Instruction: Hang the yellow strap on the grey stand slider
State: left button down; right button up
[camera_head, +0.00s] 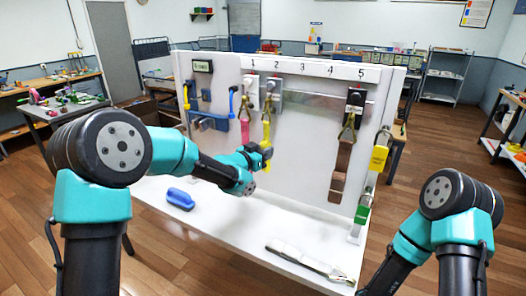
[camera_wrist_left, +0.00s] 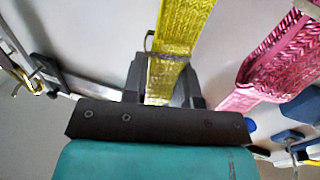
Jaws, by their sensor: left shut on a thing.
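The yellow strap (camera_head: 266,131) hangs in front of the white wall panel, below the number 2. Its brass hook (camera_head: 269,103) is at the second grey slider (camera_head: 274,86); I cannot tell whether it is hooked on. My left gripper (camera_head: 261,154) is shut on the strap's lower part. In the left wrist view the yellow strap (camera_wrist_left: 168,72) runs up from between the dark fingers (camera_wrist_left: 166,92). The pink strap (camera_head: 245,131) hangs close beside it, and also shows in the left wrist view (camera_wrist_left: 275,70). My right arm shows at lower right, its gripper out of view.
A brown strap (camera_head: 341,172) hangs from a black slider (camera_head: 355,98). A yellow padlock (camera_head: 379,158) and a green one (camera_head: 362,213) are at the panel's right edge. A blue object (camera_head: 180,199) and a grey strap (camera_head: 303,258) lie on the white table (camera_head: 235,232), clear between them.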

pick_arm(q)
jog(key=shift+w+f, duration=0.15)
jog(key=shift+f, duration=0.05)
dwell(0.6)
jog(key=c, duration=0.8)
grip_release()
jog(key=v, duration=1.7)
jog(key=shift+s, duration=0.2)
